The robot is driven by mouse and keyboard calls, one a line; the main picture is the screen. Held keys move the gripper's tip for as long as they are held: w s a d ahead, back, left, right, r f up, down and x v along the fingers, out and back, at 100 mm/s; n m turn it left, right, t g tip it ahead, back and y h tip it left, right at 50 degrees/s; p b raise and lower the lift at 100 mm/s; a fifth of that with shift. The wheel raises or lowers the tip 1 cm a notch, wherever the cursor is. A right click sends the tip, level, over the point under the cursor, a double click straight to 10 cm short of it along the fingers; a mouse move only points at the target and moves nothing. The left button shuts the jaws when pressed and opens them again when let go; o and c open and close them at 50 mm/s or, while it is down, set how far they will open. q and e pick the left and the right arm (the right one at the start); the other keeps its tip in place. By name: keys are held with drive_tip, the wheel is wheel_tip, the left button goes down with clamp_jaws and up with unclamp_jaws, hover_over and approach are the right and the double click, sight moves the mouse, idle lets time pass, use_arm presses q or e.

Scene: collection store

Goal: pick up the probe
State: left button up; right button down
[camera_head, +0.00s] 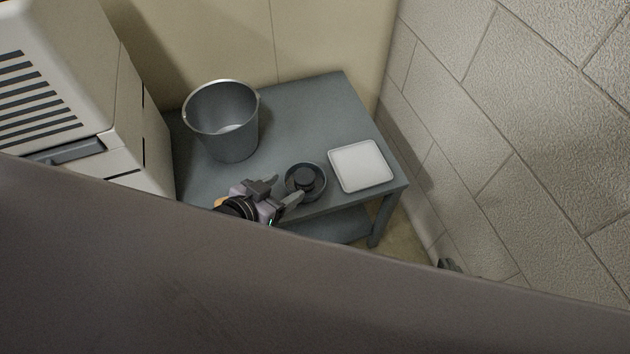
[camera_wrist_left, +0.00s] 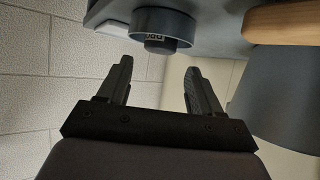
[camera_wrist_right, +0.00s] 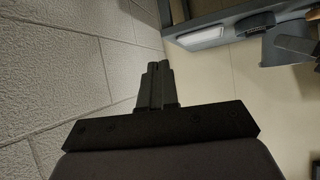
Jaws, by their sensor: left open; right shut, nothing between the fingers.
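No thing in view is clearly recognisable as the probe. A dark round piece (camera_head: 304,179) sits in a round grey dish (camera_head: 291,191) on the table; in the left wrist view it bears partly legible lettering (camera_wrist_left: 155,38). A light wooden piece (camera_wrist_left: 285,22) shows at the right of that view; a small orange bit (camera_head: 218,203) in the head view may be the same thing, mostly hidden. My left gripper (camera_head: 280,193) is open and empty, its fingers beside the dish. My right gripper (camera_wrist_right: 158,68) is shut and empty, away from the table near the wall.
The grey table (camera_head: 300,115) carries a grey bucket (camera_head: 228,135) at left and a white square tray (camera_head: 361,166) at right. A pale cabinet (camera_head: 95,75) stands left of it, a block wall (camera_head: 530,140) on the right. A dark surface hides the lower head view.

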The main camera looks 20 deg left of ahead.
sight(302, 177)
use_arm(q)
drive_tip(key=shift+x, duration=0.75)
drive_tip(key=b+x, duration=0.3)
drive_tip(key=x, duration=0.2)
drive_tip(key=shift+f, duration=0.1)
drive_tip(key=shift+w+d, duration=0.15)
drive_tip(key=shift+w, duration=0.1)
drive_tip(key=c, duration=0.8)
drive_tip(key=shift+c, duration=0.7)
use_arm(e)
drive_tip(key=shift+w+a+r+n+t+y, duration=0.15)
drive_tip(key=shift+w+a+r, duration=0.1)
drive_tip(key=shift+a, duration=0.3)
drive_tip(key=shift+w+a+r+n+t+y, duration=0.15)
drive_tip(key=shift+w+a+r, duration=0.1)
drive_tip(key=shift+a, duration=0.25)
